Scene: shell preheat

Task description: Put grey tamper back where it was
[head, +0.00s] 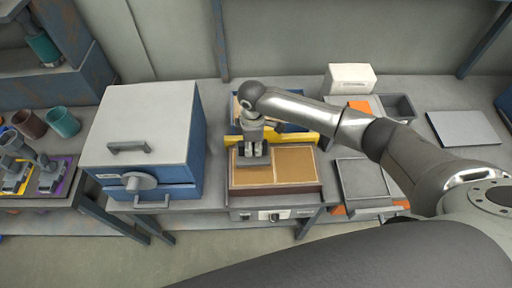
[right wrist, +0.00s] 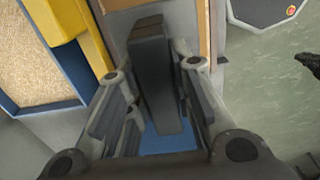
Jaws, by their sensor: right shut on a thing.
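The grey tamper shows in the head view as a dark flat block (head: 254,161) below my right gripper (head: 254,148). It is at the left part of a box with tan fill (head: 297,165); I cannot tell whether it touches the fill. In the right wrist view the tamper is a long dark grey bar (right wrist: 152,75) between the fingers of my right gripper (right wrist: 160,110), which is shut on it. My left gripper is not in view.
A blue and grey oven-like cabinet (head: 145,140) stands left of the box. A yellow bar (head: 300,137) runs behind it. A grey tray (head: 362,180), a white box (head: 349,79) and a dark bin (head: 398,107) are to the right. Cups (head: 63,122) stand far left.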

